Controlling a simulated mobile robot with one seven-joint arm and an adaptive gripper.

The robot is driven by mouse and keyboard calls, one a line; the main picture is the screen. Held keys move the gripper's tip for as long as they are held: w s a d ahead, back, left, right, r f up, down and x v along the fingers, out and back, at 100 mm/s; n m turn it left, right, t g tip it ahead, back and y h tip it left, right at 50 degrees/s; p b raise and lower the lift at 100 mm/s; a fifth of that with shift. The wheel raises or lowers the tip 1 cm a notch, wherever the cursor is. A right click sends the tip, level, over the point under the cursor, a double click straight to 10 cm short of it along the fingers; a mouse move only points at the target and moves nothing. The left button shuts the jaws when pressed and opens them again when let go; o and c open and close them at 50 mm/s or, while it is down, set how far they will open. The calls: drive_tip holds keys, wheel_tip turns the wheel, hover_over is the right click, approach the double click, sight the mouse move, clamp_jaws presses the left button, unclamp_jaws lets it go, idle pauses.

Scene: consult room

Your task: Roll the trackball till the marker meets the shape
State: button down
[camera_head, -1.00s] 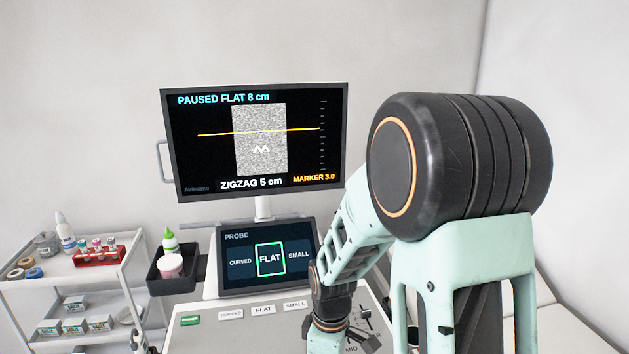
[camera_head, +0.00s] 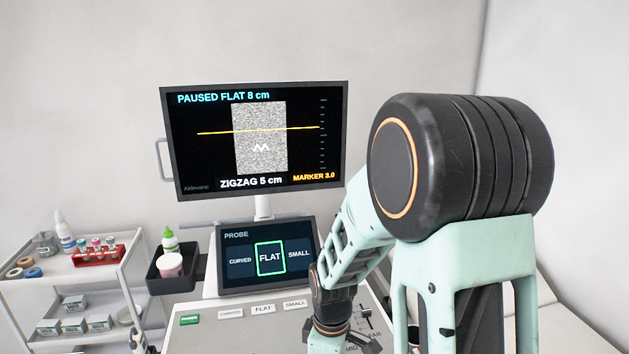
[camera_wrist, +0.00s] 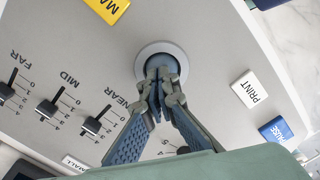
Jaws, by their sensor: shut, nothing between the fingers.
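The trackball (camera_wrist: 160,66) is a dark blue ball in a pale round ring on the console (camera_wrist: 215,60). My gripper (camera_wrist: 160,80) is shut and empty, its fingertips over the near side of the ball; I cannot tell whether they touch it. The monitor (camera_head: 262,140) reads "PAUSED FLAT 8 cm", "ZIGZAG 5 cm" and "MARKER 3.0". In the head view my arm hides the trackball.
Beside the ball are NEAR, MID and FAR sliders (camera_wrist: 48,108), a yellow button (camera_wrist: 107,8), a white PRINT button (camera_wrist: 248,90) and a blue PAUSE button (camera_wrist: 276,130). A touch screen (camera_head: 268,258) shows FLAT framed in green. A trolley (camera_head: 75,275) with supplies stands at left.

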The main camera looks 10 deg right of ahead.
drive_tip(key=shift+s, duration=0.6)
idle(0.3)
drive_tip(key=shift+r+p, duration=2.15)
drive_tip(key=shift+r, duration=0.45)
drive_tip(key=m, duration=0.1)
drive_tip(key=r+m+p, duration=0.1)
drive_tip(key=m, duration=0.3)
drive_tip(key=shift+w+r+p, duration=0.35)
drive_tip(key=shift+p, duration=0.05)
drive_tip(key=shift+w+f+m+b, duration=0.15)
drive_tip(key=shift+f+m+b, duration=0.45)
drive_tip(key=shift+f+m, duration=0.4)
drive_tip(key=shift+w+f+m+b, duration=0.2)
drive_tip(key=shift+f+m+b, duration=0.4)
drive_tip(key=shift+m, duration=0.75)
drive_tip(key=shift+w+f+m+b, duration=0.15)
drive_tip(key=shift+f+m+b, duration=0.4)
drive_tip(key=shift+f+m, duration=0.5)
